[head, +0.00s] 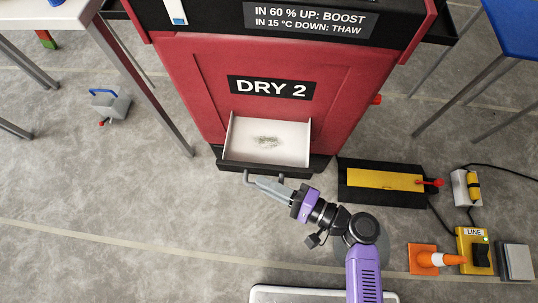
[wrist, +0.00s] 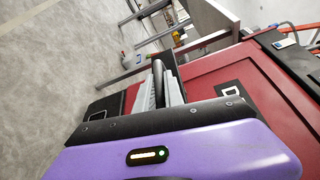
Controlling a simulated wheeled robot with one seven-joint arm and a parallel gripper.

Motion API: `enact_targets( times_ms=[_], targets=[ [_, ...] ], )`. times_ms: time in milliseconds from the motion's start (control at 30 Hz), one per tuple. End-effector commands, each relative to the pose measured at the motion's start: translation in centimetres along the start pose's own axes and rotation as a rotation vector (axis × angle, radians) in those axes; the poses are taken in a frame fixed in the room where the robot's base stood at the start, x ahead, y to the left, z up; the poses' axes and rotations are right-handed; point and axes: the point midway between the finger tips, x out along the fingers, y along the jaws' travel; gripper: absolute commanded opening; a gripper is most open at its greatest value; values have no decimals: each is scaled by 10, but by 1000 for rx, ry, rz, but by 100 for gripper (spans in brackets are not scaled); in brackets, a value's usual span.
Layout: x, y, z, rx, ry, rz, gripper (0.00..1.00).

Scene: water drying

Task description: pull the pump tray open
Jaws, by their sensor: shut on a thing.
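The white tray (head: 290,150) is at the foot of the red dryer marked DRY 2 (head: 190,95). Its inside shows from above, with a small grey-green patch (head: 266,141) on its floor. A dark front edge runs below it, with a grey bar handle (head: 247,176) in front. My gripper (head: 262,184) reaches to this handle from the lower right. In the wrist view, the grey fingers (wrist: 158,92) are shut on the dark, curved handle (wrist: 158,75). The fingers hide part of the handle. I cannot tell how far the tray stands out.
A black and yellow floor unit with a red lever (head: 385,180) lies right of the dryer. Table legs stand at both sides. The floor left of my gripper is clear.

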Motion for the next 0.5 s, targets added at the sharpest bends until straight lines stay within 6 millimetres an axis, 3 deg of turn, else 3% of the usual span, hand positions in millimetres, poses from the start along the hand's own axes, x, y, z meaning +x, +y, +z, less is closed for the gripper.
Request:
enact_targets(
  times_ms=[400,433,500],
  targets=[
    [-4,4,6,2,4,3,0],
    [-4,4,6,2,4,3,18],
    [-4,4,6,1,4,3,32]
  ],
)
